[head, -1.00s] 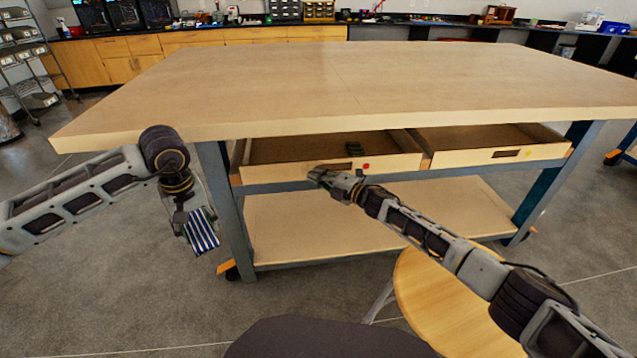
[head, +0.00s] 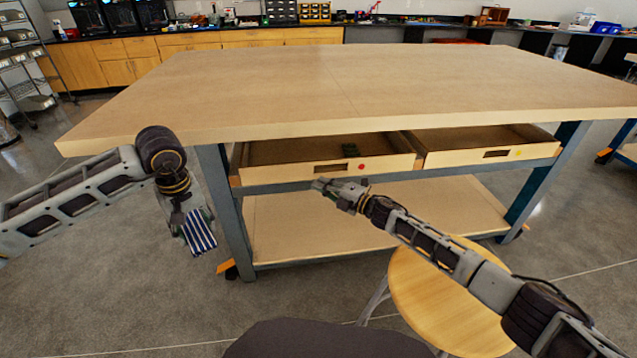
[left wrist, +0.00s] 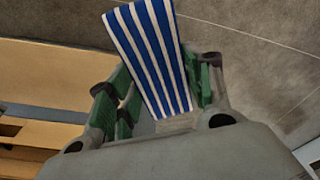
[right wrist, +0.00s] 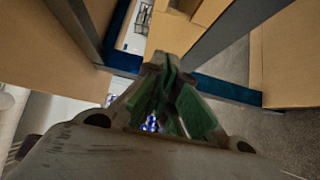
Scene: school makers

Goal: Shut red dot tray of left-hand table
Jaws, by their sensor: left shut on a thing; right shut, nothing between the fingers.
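The tray with the red dot (head: 300,172) is a light wood drawer under the left part of the table top (head: 330,80). It is pulled out, and its red dot (head: 362,166) is on the front, right of a dark handle slot. My left gripper (head: 196,222) is shut on a blue-and-white striped thing (left wrist: 150,55), left of the table leg.
A second tray with a yellow dot (head: 485,155) is also pulled out, to the right. A lower shelf (head: 340,225) spans beneath. A round wooden stool (head: 430,295) stands in front, under my right arm. A table leg (head: 222,200) stands between my grippers.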

